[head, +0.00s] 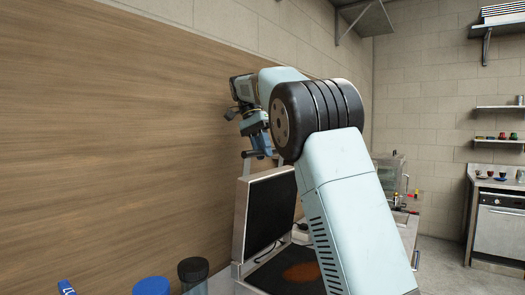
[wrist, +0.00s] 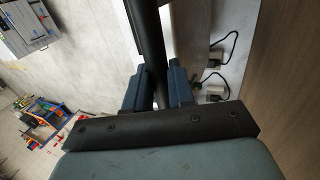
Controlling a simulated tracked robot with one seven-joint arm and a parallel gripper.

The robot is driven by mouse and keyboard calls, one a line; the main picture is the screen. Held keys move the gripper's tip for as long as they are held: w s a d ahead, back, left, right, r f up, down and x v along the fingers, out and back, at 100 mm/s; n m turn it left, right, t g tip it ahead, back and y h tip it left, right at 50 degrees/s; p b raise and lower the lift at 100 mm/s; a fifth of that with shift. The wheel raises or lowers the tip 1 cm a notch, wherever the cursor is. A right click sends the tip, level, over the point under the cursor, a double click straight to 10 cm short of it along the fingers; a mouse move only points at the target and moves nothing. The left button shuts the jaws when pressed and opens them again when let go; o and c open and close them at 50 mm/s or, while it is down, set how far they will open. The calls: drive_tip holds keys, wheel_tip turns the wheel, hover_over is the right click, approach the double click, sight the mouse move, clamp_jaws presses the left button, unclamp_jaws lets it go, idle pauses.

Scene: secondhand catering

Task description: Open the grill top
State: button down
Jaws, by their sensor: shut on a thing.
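The grill (head: 240,285) stands on the counter in the head view. Its top (head: 270,208) is raised and stands nearly upright, with its dark inner plate showing in a silver frame. The lower plate (head: 290,268) is exposed and has a brown-orange patch; my arm covers its right part. My gripper (head: 261,148) is at the upper edge of the raised top, shut on the black handle bar (head: 247,154). In the wrist view, the handle bar (wrist: 147,40) runs between the two blue-grey fingers (wrist: 158,90).
A wood-panelled wall (head: 110,130) stands close on the left. Lidded containers, one with a blue lid (head: 151,286) and one with a black lid (head: 193,268), stand in front of the grill. Sockets with cables (wrist: 215,58) show in the wrist view.

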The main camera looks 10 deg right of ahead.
drive_tip(key=shift+w+a+f, duration=0.1)
drive_tip(key=shift+a+f, duration=0.05)
drive_tip(key=shift+f, duration=0.2)
